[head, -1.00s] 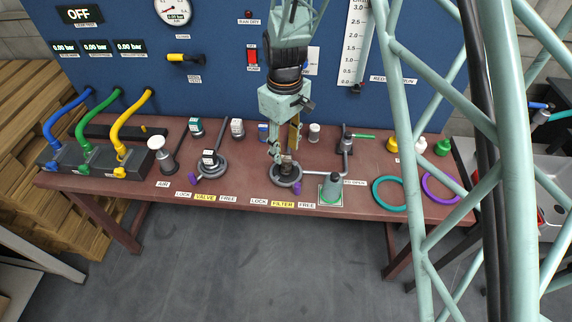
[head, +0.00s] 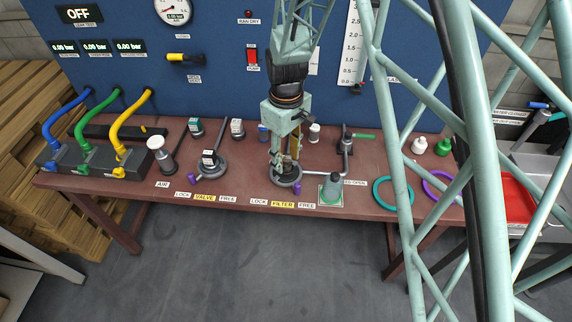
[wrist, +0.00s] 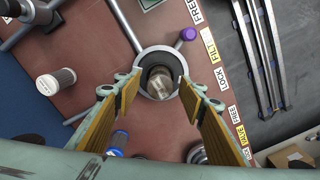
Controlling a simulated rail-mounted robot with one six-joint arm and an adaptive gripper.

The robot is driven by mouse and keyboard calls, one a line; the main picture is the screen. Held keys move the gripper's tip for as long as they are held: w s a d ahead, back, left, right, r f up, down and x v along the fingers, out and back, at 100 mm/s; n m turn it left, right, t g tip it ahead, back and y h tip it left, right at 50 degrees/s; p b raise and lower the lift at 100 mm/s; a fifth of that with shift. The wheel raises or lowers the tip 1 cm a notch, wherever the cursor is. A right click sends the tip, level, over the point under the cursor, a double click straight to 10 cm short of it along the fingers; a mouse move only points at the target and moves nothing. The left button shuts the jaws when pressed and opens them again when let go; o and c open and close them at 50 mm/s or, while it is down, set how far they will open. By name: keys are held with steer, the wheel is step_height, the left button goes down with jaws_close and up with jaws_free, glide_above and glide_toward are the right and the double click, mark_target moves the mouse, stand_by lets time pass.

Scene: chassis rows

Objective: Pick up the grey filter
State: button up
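A short grey cylinder, seemingly the grey filter (wrist: 158,82), stands inside a round grey holder (head: 286,184) behind the FILTER label (head: 283,204). The holder's ring also shows in the wrist view (wrist: 143,60). My gripper (head: 285,166) points down right over this holder. In the wrist view its two yellow-lined fingers (wrist: 155,92) are apart, on either side of the cylinder, with gaps visible. In the head view the fingers mostly hide the cylinder. Another cylinder with a pale top and grey-brown side (wrist: 57,80) stands behind the holder; it also shows in the head view (head: 314,132).
A purple knob (head: 297,187) sits at the holder's front. A blue-marked cylinder (wrist: 118,143) stands close to one finger. A similar VALVE holder (head: 210,170) is left.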

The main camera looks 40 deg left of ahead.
steer(key=shift+f, duration=1.05)
steer(key=c, duration=1)
